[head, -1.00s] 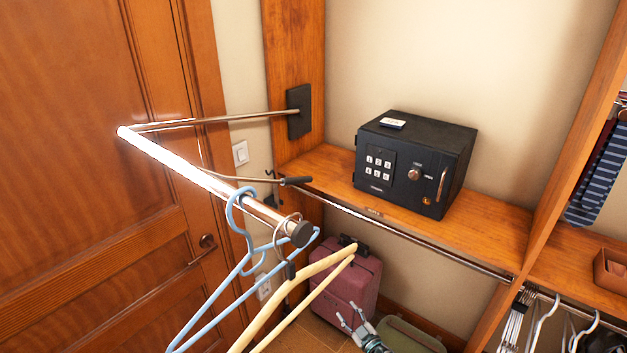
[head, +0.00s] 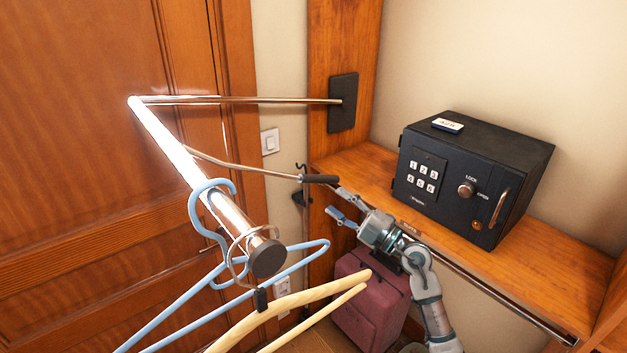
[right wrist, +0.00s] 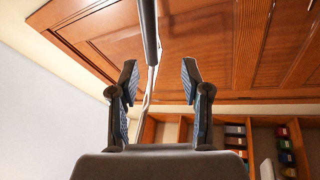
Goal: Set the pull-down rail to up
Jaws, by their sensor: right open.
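The chrome pull-down rail (head: 165,137) is lowered and sticks out towards me in the head view. A thin side arm (head: 230,100) joins it to a black plate (head: 342,102) on the wooden upright. A thin pull rod (head: 240,168) ends in a black handle (head: 320,179). My right gripper (head: 337,203) is open, close beside the handle's right end. In the right wrist view the handle (right wrist: 149,32) appears above the gap between the open fingers (right wrist: 159,85). I cannot tell whether they touch it. My left gripper is out of view.
A blue hanger (head: 208,222) and a yellow wooden hanger (head: 300,300) hang on the rail's near end. A black safe (head: 465,180) stands on the wooden shelf (head: 540,265). A red suitcase (head: 352,300) is below. A wooden door (head: 80,170) is at left.

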